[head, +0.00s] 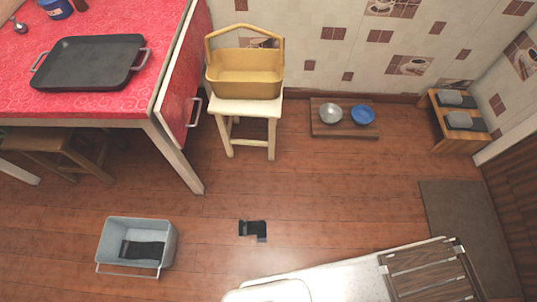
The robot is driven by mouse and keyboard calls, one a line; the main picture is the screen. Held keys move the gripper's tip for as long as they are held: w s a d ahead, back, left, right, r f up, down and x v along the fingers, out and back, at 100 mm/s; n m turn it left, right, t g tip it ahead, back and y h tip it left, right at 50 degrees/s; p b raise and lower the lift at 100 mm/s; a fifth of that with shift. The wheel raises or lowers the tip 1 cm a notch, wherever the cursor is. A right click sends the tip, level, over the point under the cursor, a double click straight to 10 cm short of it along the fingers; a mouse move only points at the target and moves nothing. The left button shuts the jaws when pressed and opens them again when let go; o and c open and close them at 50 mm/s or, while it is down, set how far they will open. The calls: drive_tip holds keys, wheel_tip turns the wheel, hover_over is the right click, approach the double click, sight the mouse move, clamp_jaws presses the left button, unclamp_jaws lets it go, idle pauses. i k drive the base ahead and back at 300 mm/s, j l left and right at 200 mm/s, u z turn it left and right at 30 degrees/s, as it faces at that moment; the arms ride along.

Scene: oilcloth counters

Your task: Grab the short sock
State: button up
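A small dark sock-like piece (253,229) lies flat on the wooden floor near the middle of the head view. It is bent in an L shape, and its lower right end is greyer. Another dark cloth (143,249) lies inside the grey bin (170,249) to its left; its full shape and length are hard to tell. My gripper is not in view.
A red-covered table (60,105) with a black tray (88,62) stands upper left. A stool (245,106) holds a yellow basket (244,85). Two bowls sit on a board (345,130). A white surface (340,280) and slatted wood (430,272) occupy the bottom. Floor around the sock is clear.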

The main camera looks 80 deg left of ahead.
sight(258, 228)
drive_tip(key=i+j+u, duration=0.1)
drive_tip(key=u, duration=0.4)
drive_tip(key=i+j+u, duration=0.1)
drive_tip(key=u, duration=0.4)
drive_tip(key=i+u, duration=0.2)
drive_tip(key=u, duration=0.25)
drive_tip(key=i+u, duration=0.1)
drive_tip(key=u, duration=0.4)
drive_tip(key=i+l+u, duration=0.15)
drive_tip(key=u, duration=0.35)
drive_tip(key=i+l+u, duration=0.1)
drive_tip(key=u, duration=0.4)
drive_tip(key=l+u, duration=0.2)
drive_tip(key=u, duration=0.3)
drive_tip(key=l+u, duration=0.1)
drive_tip(key=u, duration=0.3)
drive_tip(key=l+u, duration=0.15)
drive_tip(key=u, duration=0.25)
drive_tip(key=k+u, duration=0.15)
drive_tip(key=u, duration=0.25)
drive_tip(key=k+j+u, duration=0.15)
drive_tip(key=u, duration=0.2)
